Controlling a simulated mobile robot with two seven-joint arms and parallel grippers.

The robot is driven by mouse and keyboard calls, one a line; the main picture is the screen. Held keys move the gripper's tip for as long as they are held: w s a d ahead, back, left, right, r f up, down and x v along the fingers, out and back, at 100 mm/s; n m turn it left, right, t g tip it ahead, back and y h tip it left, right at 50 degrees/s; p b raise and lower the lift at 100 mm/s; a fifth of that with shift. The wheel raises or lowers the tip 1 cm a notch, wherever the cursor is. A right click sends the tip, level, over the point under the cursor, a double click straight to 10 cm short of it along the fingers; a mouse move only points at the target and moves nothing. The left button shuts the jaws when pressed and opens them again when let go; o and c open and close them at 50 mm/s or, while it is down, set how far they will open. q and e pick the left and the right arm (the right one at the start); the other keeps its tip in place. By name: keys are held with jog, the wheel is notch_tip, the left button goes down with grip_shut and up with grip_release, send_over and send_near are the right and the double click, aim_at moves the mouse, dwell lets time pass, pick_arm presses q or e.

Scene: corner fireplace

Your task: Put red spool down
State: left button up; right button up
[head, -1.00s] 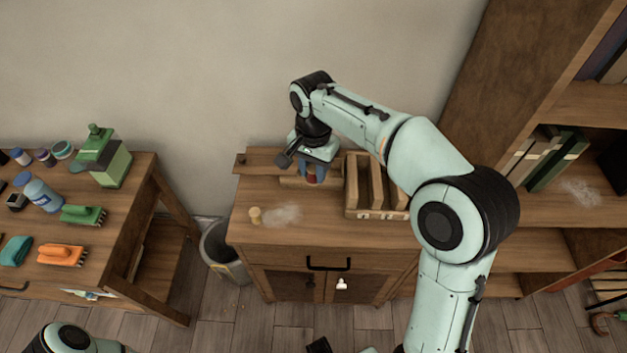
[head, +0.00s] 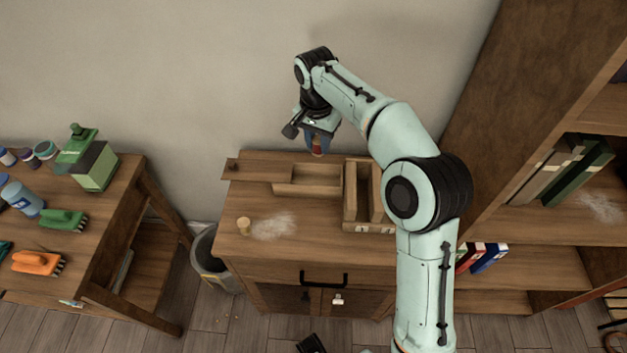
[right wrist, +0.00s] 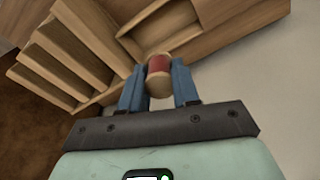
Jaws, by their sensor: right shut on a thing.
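The red spool (head: 317,147) has a red middle and pale wooden ends. My right gripper (head: 317,139) is shut on it, with its blue fingers on either side. The right wrist view shows the spool (right wrist: 159,68) between the fingertips (right wrist: 160,82). In the head view it appears at the back edge of the wooden cabinet top (head: 305,245), above the low open wooden tray (head: 308,190). I cannot tell its exact height. My left gripper is not clearly in view.
A divided wooden box (head: 350,208) stands right of the tray. A grey bin (head: 212,260) is left of the cabinet. The front middle is clear.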

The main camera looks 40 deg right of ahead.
notch_tip(320, 180, down, 14)
jog(key=shift+f+b, duration=0.2)
jog(key=shift+b, duration=0.95)
jog(key=o, duration=0.6)
jog(key=shift+f, duration=0.15)
jog(key=o, duration=0.4)
jog(key=r, duration=0.4)
jog(key=r+p, duration=0.1)
jog(key=r, duration=0.3)
jog(key=r+p, duration=0.1)
jog(key=r, duration=0.3)
jog(key=shift+s+a+r, duration=0.2)
jog(key=shift+s+a, duration=0.05)
jog(key=shift+a, duration=0.15)
